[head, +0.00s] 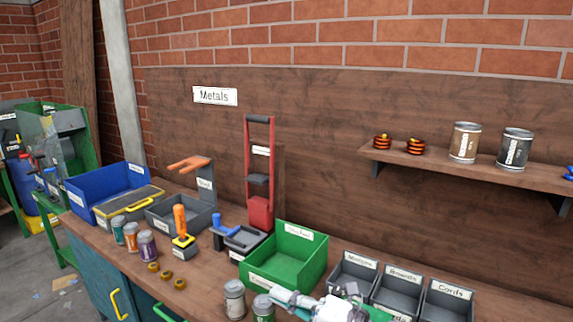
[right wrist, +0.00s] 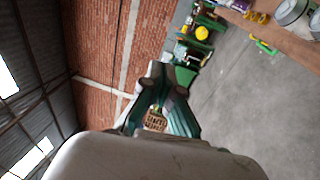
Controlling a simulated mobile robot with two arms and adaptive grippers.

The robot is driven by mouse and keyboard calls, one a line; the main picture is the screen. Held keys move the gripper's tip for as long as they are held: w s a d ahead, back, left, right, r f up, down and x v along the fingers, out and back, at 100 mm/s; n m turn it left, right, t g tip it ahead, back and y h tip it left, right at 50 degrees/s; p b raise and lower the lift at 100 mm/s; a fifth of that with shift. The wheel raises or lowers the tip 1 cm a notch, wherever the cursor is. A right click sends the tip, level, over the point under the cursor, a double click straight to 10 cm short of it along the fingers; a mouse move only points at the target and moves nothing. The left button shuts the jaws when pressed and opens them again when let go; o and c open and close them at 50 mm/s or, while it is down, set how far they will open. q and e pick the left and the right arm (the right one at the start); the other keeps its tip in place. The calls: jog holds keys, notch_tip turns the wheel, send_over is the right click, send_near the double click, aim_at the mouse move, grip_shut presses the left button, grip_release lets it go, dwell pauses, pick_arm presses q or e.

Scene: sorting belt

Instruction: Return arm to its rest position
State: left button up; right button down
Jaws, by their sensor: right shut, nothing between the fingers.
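My right gripper (head: 282,295) shows at the bottom edge of the head view, in front of the green bin and the small grey bins, with its white and grey arm partly cut off by the frame. In the right wrist view the fingers of my right gripper (right wrist: 163,80) come together at the tips, shut with nothing between them. The wrist is tilted, so the view looks across to the brick wall and floor. My left gripper is not in view.
The workbench (head: 205,285) holds a blue bin (head: 85,200), a green bin (head: 300,245), small grey bins (head: 385,292), several cans and brass pieces. A wall shelf (head: 480,172) carries cans and coils. In the wrist view, open floor (right wrist: 250,100) lies right of the gripper.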

jog(key=d+f+m+t+h, duration=0.2)
jog(key=d+m+t+h, duration=0.9)
jog(key=m, duration=0.8)
jog(key=s+d+f+m+g+h, duration=0.4)
jog(key=d+f, duration=0.1)
jog(key=f, duration=0.2)
jog(key=s+d+f+m+g+h, duration=0.3)
jog(key=s+d+f+m, duration=0.1)
jog(key=f, duration=0.2)
jog(key=s+d+f+m+g, duration=0.1)
jog(key=s+f+g, duration=0.35)
jog(key=s, duration=0.55)
jog(key=s+f+m+g, duration=0.1)
jog(key=s+f+g, duration=0.35)
jog(key=s, duration=0.55)
notch_tip(320, 180, down, 28)
jog(key=s+g, duration=0.1)
jog(key=s, duration=0.1)
jog(key=s+d+f+g, duration=0.1)
jog(key=s+d+f, duration=0.2)
jog(key=s+f, duration=1.1)
jog(key=shift+s+g, duration=0.3)
jog(key=shift+s, duration=0.45)
